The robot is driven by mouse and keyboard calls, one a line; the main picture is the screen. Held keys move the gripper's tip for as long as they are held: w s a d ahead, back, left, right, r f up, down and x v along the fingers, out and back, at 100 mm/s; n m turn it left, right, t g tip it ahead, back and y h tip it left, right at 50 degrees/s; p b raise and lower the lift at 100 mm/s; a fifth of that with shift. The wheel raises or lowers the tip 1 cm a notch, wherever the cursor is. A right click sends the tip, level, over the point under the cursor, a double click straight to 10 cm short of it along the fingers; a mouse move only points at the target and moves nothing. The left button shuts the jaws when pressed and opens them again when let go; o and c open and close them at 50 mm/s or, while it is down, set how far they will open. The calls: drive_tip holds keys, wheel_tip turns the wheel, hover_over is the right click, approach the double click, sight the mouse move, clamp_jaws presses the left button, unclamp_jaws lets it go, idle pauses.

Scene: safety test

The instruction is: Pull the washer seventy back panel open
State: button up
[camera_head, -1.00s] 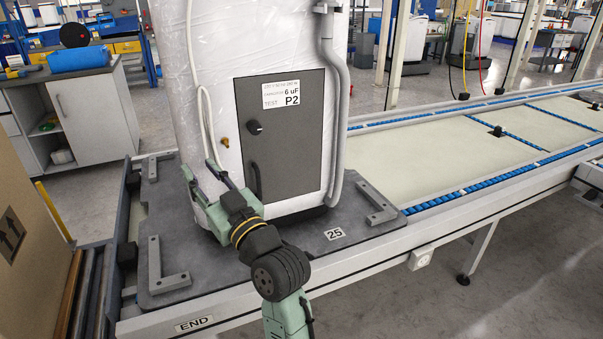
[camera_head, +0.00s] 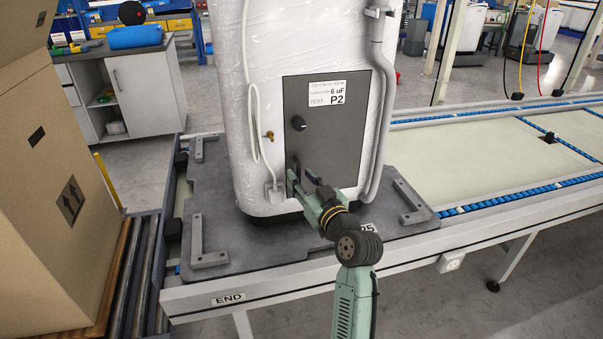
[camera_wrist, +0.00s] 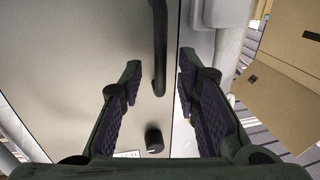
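The washer (camera_head: 238,100), wrapped in clear plastic, stands upright on a dark pallet (camera_head: 215,205). Its dark grey back panel (camera_head: 345,135) looks closed and carries a white label reading P2, a black knob (camera_head: 298,123) and a black vertical handle (camera_head: 296,164) low at its left edge. My gripper (camera_head: 303,182) is at the panel's lower left, over the handle's lower part. In the wrist view, its two fingers (camera_wrist: 160,75) are apart, with the handle (camera_wrist: 160,40) appearing between them. Contact cannot be told. The knob (camera_wrist: 154,139) shows below.
A grey pipe (camera_head: 378,110) runs down right of the panel, and a white hose (camera_head: 254,100) hangs at its left. Metal corner brackets (camera_head: 208,258) stand on the pallet. A large cardboard box (camera_head: 60,180) stands at left.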

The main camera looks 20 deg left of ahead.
drive_tip(key=shift+w+a, duration=0.35)
clamp_jaws()
idle(0.8)
